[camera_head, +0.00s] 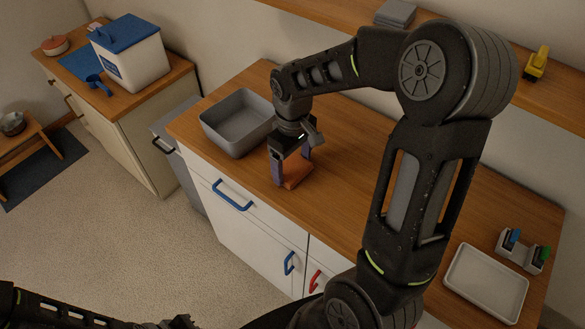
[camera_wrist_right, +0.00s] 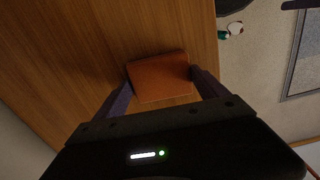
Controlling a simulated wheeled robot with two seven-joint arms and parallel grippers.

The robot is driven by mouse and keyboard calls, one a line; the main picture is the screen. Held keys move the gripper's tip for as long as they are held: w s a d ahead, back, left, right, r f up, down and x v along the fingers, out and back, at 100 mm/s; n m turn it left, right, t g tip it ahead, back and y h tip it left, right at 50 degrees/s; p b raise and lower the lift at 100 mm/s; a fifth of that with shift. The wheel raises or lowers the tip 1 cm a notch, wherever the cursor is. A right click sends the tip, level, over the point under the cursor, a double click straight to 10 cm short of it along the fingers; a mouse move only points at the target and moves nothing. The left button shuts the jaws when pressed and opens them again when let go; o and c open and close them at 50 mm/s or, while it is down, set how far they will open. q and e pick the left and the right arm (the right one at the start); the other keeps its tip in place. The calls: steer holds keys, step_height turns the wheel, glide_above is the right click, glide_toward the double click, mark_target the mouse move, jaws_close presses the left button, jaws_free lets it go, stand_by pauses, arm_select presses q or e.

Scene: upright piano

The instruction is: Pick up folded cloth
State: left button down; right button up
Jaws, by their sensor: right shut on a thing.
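The folded cloth (camera_head: 296,177) is a flat orange-brown square on the wooden counter, right of the grey basin. My right gripper (camera_head: 291,166) points down over the counter with its two purple fingers on either side of the cloth, shut on it. In the right wrist view the cloth (camera_wrist_right: 160,78) sits between the fingertips (camera_wrist_right: 161,82), close to the counter's edge. I cannot tell whether it is clear of the wood. Part of my left gripper (camera_head: 178,323) shows at the bottom edge; its jaws are not clear.
A grey basin (camera_head: 238,121) stands left of the cloth. A white tray (camera_head: 485,283) and a small holder (camera_head: 521,251) with blue and green items are at the right end of the counter. A shelf above holds a grey folded stack (camera_head: 396,13) and a yellow object (camera_head: 536,64).

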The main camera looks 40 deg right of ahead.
mark_target(292, 167)
steer(key=shift+r, duration=0.1)
step_height(292, 167, up, 10)
steer(key=shift+b, duration=0.4)
stand_by(0.5)
steer(key=o, duration=0.8)
steer(key=c, duration=0.7)
